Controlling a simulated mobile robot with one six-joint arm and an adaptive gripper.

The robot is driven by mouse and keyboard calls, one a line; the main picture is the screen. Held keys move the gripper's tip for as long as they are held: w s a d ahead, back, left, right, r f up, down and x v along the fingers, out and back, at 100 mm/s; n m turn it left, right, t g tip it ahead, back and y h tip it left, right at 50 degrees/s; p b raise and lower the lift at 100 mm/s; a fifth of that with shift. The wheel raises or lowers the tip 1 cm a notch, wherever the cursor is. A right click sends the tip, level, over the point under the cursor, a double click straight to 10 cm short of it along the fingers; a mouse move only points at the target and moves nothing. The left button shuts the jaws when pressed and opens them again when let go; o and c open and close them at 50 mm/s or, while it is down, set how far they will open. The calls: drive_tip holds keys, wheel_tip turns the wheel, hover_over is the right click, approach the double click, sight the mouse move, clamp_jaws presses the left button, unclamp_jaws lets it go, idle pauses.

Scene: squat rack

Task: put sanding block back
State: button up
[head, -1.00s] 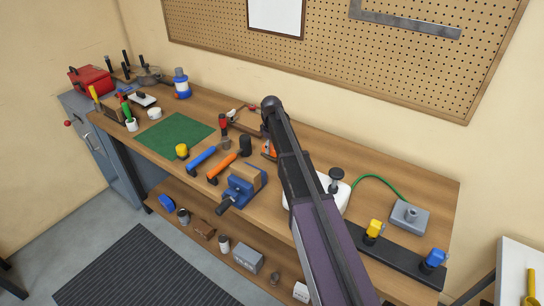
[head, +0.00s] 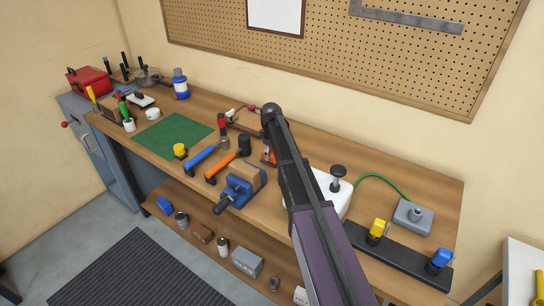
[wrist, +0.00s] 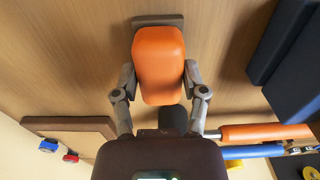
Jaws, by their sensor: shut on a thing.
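The sanding block, orange with a grey base (wrist: 158,60), is between the two fingers of my gripper (wrist: 160,80) in the wrist view. The fingers are shut on its sides. The bench's wood grain fills the background behind it; I cannot tell whether the block touches the bench top. In the head view a small orange part of the block (head: 268,156) shows left of my arm, right of the black hammer head. My gripper itself is mostly hidden there by my arm.
A blue vise (head: 240,185) holding a wooden block, an orange-handled hammer (head: 222,167) and a blue-handled tool (head: 201,160) lie left of my arm. A white box with a black knob (head: 333,188) stands close on the right. The green mat (head: 174,136) has bare room.

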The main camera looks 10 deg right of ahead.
sight(271, 153)
drive_tip(key=shift+f, duration=0.1)
drive_tip(key=o, duration=1)
wheel_tip(271, 153, up, 12)
drive_tip(key=p, duration=1.2)
drive_tip(key=shift+r, duration=0.2)
idle(0.7)
